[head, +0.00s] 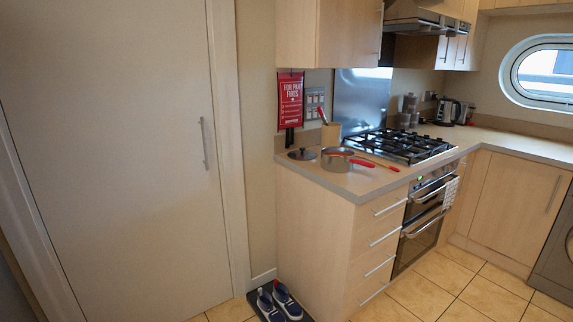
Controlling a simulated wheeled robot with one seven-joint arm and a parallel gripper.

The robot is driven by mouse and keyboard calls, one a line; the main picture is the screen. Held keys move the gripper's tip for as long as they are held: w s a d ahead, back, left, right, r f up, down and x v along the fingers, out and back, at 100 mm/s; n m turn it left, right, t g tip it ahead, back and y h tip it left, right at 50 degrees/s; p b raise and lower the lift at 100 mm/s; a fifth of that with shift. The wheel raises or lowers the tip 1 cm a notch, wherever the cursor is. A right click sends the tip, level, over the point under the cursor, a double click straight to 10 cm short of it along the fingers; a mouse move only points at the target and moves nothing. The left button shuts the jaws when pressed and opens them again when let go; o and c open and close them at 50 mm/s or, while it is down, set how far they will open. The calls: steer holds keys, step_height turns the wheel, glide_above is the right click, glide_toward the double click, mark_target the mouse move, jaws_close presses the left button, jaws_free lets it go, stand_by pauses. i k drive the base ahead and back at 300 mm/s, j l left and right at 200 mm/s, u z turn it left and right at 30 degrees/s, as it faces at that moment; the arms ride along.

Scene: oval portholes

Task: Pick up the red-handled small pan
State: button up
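The small pan (336,161) is grey with a red handle (362,163). In the head view it stands upright on the countertop near the left end, left of the gas hob, with its handle pointing right. A dark lid (302,154) with a knob lies on the counter just left of the pan. Another red-handled utensil (386,166) lies on the counter to the right of the pan; its other end is hard to make out. My gripper is not in view.
A gas hob (400,146) lies behind the pan, and a wooden utensil holder (331,134) stands behind it. Wall cupboards (331,33) hang above. Shoes (281,301) lie on a dark mat by the counter's end. The tiled floor before the drawers (420,296) is clear.

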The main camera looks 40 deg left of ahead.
mark_target(335, 159)
steer(key=u, duration=1.2)
